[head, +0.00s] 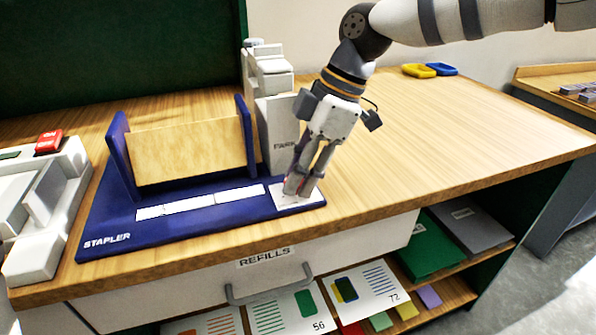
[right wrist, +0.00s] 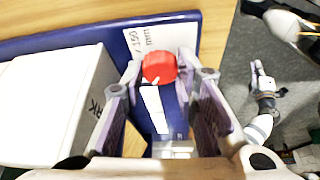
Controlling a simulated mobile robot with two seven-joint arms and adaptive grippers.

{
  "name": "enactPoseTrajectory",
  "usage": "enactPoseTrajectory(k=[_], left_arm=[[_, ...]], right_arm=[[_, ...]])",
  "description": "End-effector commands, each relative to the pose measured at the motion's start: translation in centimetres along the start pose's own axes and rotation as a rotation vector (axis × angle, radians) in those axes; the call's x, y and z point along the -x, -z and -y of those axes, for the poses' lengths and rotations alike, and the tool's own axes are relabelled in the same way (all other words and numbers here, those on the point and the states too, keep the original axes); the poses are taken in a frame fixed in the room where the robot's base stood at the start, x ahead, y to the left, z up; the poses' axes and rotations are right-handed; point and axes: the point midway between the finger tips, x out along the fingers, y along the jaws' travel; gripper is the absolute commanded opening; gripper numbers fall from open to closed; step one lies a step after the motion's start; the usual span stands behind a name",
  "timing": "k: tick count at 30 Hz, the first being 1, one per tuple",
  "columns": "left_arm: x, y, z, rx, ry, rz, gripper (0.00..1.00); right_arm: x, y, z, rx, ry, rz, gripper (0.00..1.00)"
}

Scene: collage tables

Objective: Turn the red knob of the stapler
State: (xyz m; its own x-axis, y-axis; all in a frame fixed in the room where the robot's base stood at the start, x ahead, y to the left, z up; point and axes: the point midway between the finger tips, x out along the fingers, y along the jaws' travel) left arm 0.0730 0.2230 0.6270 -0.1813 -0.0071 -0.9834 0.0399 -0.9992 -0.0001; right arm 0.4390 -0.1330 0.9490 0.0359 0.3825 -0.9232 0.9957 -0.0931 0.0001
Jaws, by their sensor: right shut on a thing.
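The blue stapler base (head: 120,222), labelled STAPLER, lies on the wooden table with a white and grey stapler head (head: 275,110) at its back right. The red knob (right wrist: 158,67) sits on a white scale plate (right wrist: 128,42) at the base's front right corner. My right gripper (head: 294,186) points down onto that corner, and its two fingers (right wrist: 162,75) are shut on the knob, one on each side. In the head view the fingers hide most of the knob. What looks like my left gripper (right wrist: 262,88) hangs over the floor in the right wrist view, too small to read.
A white machine with a red switch (head: 48,141) stands at the left. A wooden panel (head: 190,148) stands between blue uprights. A drawer labelled REFILLS (head: 190,275) is below the front edge. Yellow and blue pieces (head: 420,71) lie at the back; the table's right side is clear.

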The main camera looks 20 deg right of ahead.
Motion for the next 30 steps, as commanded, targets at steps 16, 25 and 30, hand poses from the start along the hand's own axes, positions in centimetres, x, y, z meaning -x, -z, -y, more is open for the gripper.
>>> enactPoseTrajectory(k=[16,25,30], left_arm=[[-1.00,-0.73,0.04,0.000,0.001,0.033,0.00],[-1.03,-0.74,0.04,0.000,0.001,0.033,0.00],[-1.02,-0.74,0.04,0.000,0.001,0.033,0.00]], right_arm=[[-0.17,-0.03,-0.18,0.208,0.088,0.002,0.00],[-0.13,-0.04,-0.15,0.220,0.093,0.003,0.00],[-0.14,-0.04,-0.15,0.219,0.093,0.003,0.00]])
